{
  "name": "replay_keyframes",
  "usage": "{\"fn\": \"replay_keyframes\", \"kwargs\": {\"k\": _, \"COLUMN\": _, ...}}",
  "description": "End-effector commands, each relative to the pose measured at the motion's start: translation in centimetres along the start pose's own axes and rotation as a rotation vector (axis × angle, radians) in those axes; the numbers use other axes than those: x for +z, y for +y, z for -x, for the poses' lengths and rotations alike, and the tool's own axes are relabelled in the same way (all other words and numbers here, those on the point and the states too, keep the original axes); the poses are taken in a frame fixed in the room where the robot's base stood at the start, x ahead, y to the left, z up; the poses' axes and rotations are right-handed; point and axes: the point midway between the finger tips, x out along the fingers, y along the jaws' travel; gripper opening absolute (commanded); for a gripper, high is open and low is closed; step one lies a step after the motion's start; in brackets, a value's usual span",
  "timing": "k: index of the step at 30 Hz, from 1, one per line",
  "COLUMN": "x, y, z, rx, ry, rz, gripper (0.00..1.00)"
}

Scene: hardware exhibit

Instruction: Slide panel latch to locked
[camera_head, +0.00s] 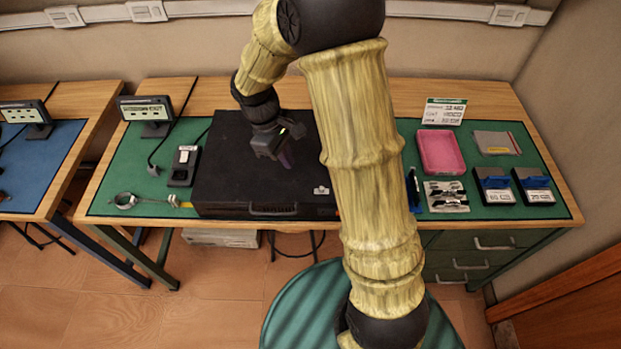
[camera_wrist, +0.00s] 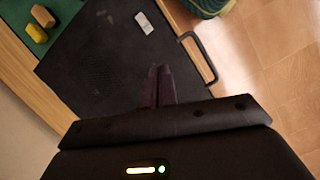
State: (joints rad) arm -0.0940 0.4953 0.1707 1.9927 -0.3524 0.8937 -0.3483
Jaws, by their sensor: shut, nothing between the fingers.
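A large black case or panel (camera_head: 240,165) lies flat on the green mat of the bench, with a handle (camera_head: 272,210) along its front edge. A small pale piece (camera_head: 321,190) sits near its front right corner; it may be the latch, but its position is too small to read. In the wrist view the pale piece (camera_wrist: 145,23) is on the black surface (camera_wrist: 95,70), near the handle (camera_wrist: 200,58). My gripper (camera_head: 286,161) is over the black surface, left of and behind the pale piece. Its dark fingers (camera_wrist: 158,72) are together and empty, apart from the piece.
To the right are a pink tray (camera_head: 441,152), dark boxes (camera_head: 494,186) and a small sign (camera_head: 444,112). To the left are a black device (camera_head: 184,166), a metal ring clamp (camera_head: 125,201) and a display (camera_head: 147,112). A round green stool (camera_head: 300,305) stands in front.

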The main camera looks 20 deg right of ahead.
Motion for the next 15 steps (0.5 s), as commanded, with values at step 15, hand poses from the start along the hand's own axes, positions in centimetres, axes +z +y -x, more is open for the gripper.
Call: {"fn": "replay_keyframes", "kwargs": {"k": 15, "x": -2.7, "y": 1.0, "z": -0.4, "rx": 0.012, "ry": -0.105, "rz": 0.180, "gripper": 0.00}}
